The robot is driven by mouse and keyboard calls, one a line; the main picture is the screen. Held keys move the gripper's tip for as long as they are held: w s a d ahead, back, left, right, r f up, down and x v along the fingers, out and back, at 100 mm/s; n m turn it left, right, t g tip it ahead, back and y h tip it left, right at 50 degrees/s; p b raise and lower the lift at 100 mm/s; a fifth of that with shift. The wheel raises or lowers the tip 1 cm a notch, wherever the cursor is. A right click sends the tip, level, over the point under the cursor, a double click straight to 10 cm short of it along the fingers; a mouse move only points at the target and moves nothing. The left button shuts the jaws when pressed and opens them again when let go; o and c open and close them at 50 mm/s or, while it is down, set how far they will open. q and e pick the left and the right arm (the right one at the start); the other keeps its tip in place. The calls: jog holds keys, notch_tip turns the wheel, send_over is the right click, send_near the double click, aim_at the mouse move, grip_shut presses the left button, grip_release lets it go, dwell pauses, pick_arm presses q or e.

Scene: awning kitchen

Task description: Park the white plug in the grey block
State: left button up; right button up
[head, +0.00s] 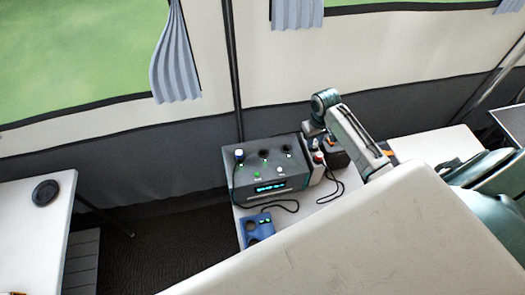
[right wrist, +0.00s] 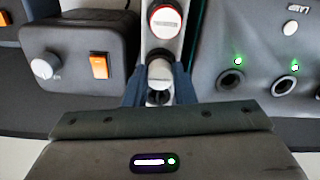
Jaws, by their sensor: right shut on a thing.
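In the right wrist view, my right gripper (right wrist: 159,88) has its two dark blue fingers closed on the sides of a white plug (right wrist: 159,70). The plug is over a narrow light grey block (right wrist: 164,44), which also shows in the head view (head: 312,171). I cannot tell how deep the plug sits in it. A second white cap with a red ring (right wrist: 165,21) is farther along the same block. In the head view, my right gripper (head: 314,130) is above this block and mostly hides the held plug. My left gripper is not in view.
A grey device (head: 264,170) with a lit display and sockets stands left of the block. A dark box (right wrist: 99,65) with an orange switch stands on the other side. A blue block (head: 258,228) and black cables (head: 287,206) lie in front. A black disc (head: 46,191) lies on the left table.

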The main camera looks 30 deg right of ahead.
aim_at(315, 142)
jog(key=shift+f, duration=0.2)
dwell(0.3)
jog(key=o, duration=1.3)
jog(key=shift+r, duration=0.1)
jog(key=shift+r, duration=3.45)
